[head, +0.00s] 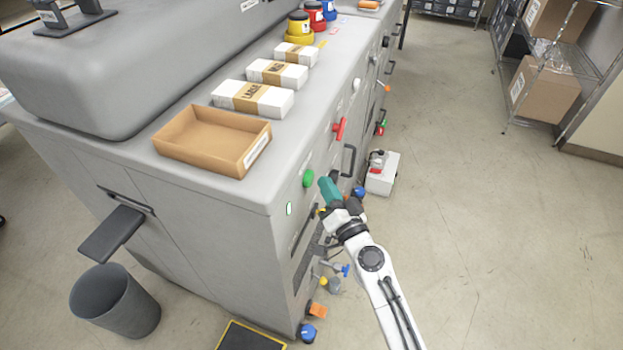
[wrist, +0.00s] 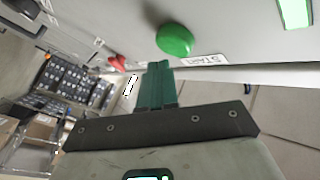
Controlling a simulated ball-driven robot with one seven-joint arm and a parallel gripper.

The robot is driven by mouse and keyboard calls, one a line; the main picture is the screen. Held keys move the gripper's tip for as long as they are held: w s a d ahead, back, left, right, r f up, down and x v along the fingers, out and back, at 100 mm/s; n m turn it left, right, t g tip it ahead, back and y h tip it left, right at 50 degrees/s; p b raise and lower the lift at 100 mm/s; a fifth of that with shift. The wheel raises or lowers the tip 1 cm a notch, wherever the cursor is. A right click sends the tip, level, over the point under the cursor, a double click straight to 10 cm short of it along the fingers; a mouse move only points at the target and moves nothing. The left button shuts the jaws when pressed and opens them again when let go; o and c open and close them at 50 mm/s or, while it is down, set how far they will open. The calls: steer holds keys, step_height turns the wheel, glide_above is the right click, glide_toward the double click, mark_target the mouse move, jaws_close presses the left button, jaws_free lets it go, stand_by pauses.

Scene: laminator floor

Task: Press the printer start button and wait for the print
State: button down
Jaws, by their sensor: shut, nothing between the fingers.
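The green start button (head: 308,178) is a round knob on the front face of the grey printer (head: 230,190). It also shows in the wrist view (wrist: 174,39), beside a white label (wrist: 202,59) reading START. A lit green lamp (head: 289,208) is on the same face, left of the button. My gripper (head: 326,188) is shut and empty, its teal fingers close to the button. In the wrist view my fingertips (wrist: 158,68) are just below the button in the picture; I cannot tell whether they touch it.
A cardboard tray (head: 205,162) and white paper packs (head: 252,97) sit on the printer top. A red handle (head: 339,129) is further along the face. Valves (head: 335,268) and a white box (head: 382,175) are low beside it.

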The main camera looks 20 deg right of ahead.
steer(key=shift+a, duration=0.15)
steer(key=shift+w+a, duration=0.2)
steer(key=shift+w+a, duration=0.35)
steer(key=shift+a, duration=0.1)
stand_by(1.1)
steer(key=shift+s+d, duration=0.6)
steer(key=shift+d, duration=0.15)
steer(key=shift+s+d+b, duration=0.55)
steer(key=shift+s+d, duration=0.2)
steer(key=shift+d, duration=0.3)
steer(key=shift+s+d+b, duration=0.55)
steer(key=shift+s+d, duration=0.15)
steer(key=shift+d, duration=0.3)
